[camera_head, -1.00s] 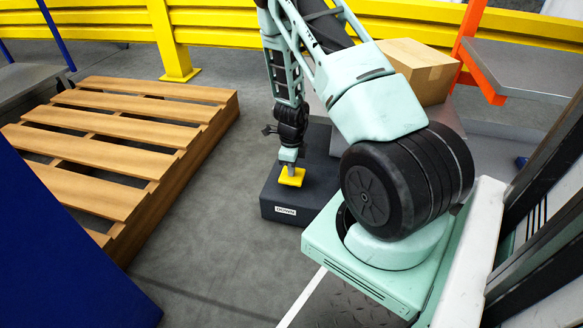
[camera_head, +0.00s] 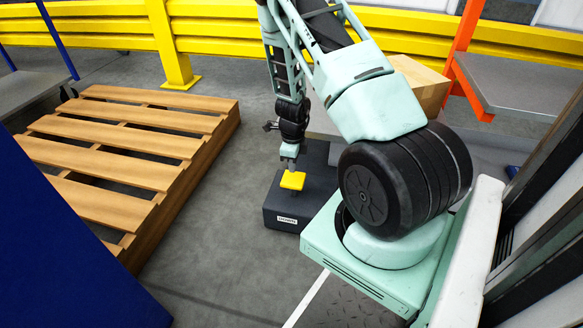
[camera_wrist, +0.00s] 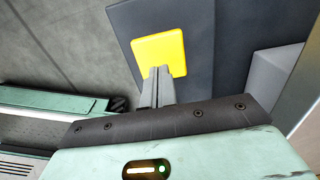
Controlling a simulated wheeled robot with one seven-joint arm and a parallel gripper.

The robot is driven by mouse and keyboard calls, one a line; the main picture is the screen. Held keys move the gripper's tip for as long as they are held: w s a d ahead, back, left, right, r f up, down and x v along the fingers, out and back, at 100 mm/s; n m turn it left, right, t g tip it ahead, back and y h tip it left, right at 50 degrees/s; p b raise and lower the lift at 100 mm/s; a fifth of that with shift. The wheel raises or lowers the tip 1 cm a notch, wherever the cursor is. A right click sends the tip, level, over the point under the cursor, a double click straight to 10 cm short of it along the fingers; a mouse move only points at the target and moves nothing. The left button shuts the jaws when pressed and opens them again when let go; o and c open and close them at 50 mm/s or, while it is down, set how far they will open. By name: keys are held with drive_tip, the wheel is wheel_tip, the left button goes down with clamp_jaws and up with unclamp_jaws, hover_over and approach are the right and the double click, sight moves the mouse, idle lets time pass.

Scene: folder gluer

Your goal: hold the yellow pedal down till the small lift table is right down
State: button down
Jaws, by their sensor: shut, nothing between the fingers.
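The yellow pedal (camera_head: 292,181) stands on a dark box (camera_head: 285,211) labelled DOWN on the floor. My gripper (camera_head: 290,167) is shut and empty, pointing down at the pedal's far edge. In the wrist view the shut fingers (camera_wrist: 158,72) overlap the near edge of the yellow pedal (camera_wrist: 160,52); I cannot tell whether they touch it. A grey surface (camera_head: 322,122) behind the pedal box, perhaps the small lift table, is mostly hidden by my arm, so its height cannot be judged.
A cardboard box (camera_head: 418,82) stands behind my arm. A wooden pallet (camera_head: 110,152) lies to the left. A yellow barrier (camera_head: 230,32) crosses the back, and an orange-posted grey shelf (camera_head: 525,85) is at the right. Grey floor is clear between pallet and pedal box.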

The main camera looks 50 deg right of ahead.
sight(293, 178)
wheel_tip(293, 178, up, 7)
drive_tip(key=p, duration=0.3)
idle(0.4)
